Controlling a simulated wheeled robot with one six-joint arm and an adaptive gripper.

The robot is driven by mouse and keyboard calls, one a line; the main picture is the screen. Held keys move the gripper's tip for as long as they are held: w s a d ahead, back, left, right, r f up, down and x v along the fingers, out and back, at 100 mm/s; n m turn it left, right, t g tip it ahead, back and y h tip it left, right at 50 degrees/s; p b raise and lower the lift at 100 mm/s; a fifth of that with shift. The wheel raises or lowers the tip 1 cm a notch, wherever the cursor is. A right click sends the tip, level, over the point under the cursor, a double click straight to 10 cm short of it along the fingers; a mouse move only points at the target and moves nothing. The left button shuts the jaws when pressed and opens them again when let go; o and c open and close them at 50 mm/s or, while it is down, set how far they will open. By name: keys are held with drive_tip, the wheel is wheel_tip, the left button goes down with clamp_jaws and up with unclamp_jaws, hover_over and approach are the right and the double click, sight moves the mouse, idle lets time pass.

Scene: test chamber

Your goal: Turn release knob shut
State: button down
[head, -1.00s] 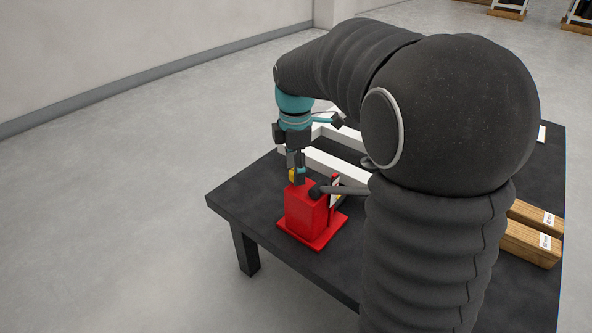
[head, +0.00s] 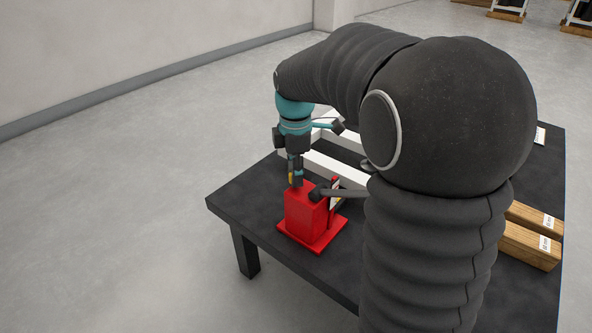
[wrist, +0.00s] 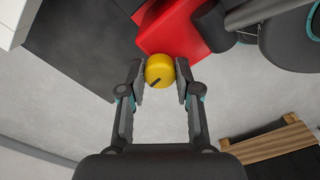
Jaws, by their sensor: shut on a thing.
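The release knob (wrist: 160,69) is a round yellow cap with a dark line across its face. In the head view only a thin strip of it (head: 290,177) shows. It is at the top of the red pump body (head: 304,212), which stands on the table. My gripper (head: 295,180) points straight down over the body's top. In the wrist view its two fingers (wrist: 161,74) are on either side of the knob, shut on it. The dark line slants from lower left to upper right in that view. The knob's underside is hidden.
A black fitting with a grey lever (head: 343,191) sticks out of the red body to the right. White beams (head: 335,167) lie behind it on the dark table (head: 262,200). Wooden blocks (head: 530,243) lie at the right. The table's left corner is clear.

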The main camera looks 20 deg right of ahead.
drive_tip(key=m+p, duration=0.2)
drive_tip(key=m, duration=0.2)
drive_tip(key=shift+r+m, duration=0.15)
drive_tip(key=shift+m, duration=0.25)
drive_tip(key=m+p, duration=0.1)
drive_tip(key=m, duration=0.4)
drive_tip(key=shift+p, duration=0.4)
drive_tip(key=m+p, duration=0.1)
drive_tip(key=m, duration=0.3)
drive_tip(key=shift+w+m, duration=0.1)
drive_tip(key=shift+m, duration=0.3)
drive_tip(key=shift+m+p, duration=0.5)
drive_tip(key=shift+m, duration=1.8)
drive_tip(key=c, duration=0.8)
unclamp_jaws()
